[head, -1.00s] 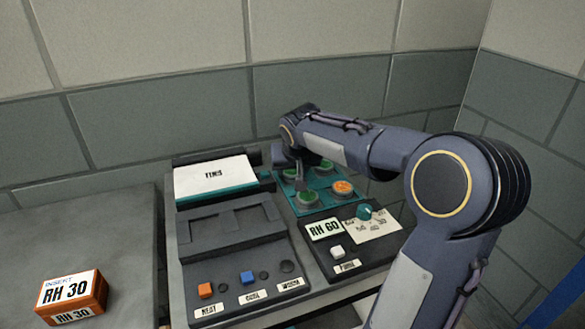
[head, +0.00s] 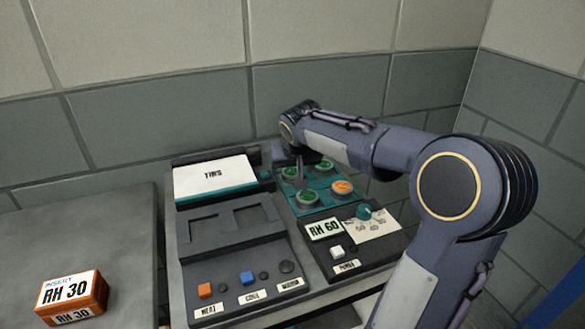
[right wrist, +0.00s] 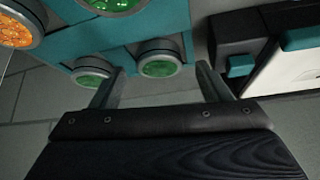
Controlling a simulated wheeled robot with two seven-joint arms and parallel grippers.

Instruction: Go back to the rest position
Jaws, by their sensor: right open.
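My right gripper (head: 299,165) hangs over the teal panel (head: 326,201) at the back of the bench, mostly hidden behind my arm in the head view. In the right wrist view its two fingers (right wrist: 160,88) are spread apart with nothing between them in their grip. Green round buttons on the teal panel, one of them (right wrist: 158,66), show just beyond the fingers. I cannot tell whether a finger touches a button. My left gripper is in neither view.
An orange box marked RH 30 (head: 72,297) sits on the left grey table (head: 85,240). A dark control unit (head: 230,238) with orange and blue buttons and a dial box marked RH 60 (head: 323,229) stand on the bench. A tiled wall (head: 160,115) closes the back.

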